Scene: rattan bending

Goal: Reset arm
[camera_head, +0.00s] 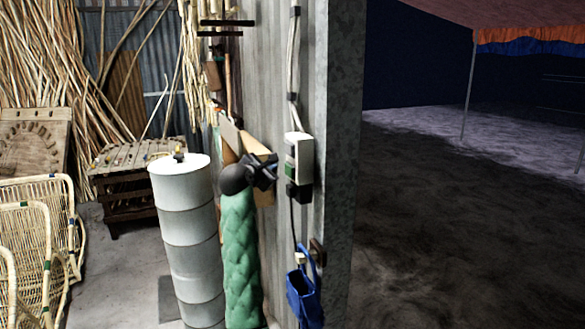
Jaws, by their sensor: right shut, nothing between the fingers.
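My right gripper (267,172) appears as a small dark shape with black fingers near the middle of the view. It is shut and holds nothing. It is in front of the corrugated metal wall, just left of a white and green box on that wall. A dark round part adjoins it on the left, above a green quilted upright shape (240,255). My left gripper is not in view.
A white banded cylinder (187,240) stands left of the green shape. A wooden crate table (135,155) and rattan chairs (40,235) are at left. The wall box (299,158) and a blue bag (303,297) hang nearby. Dark open ground (450,240) lies right.

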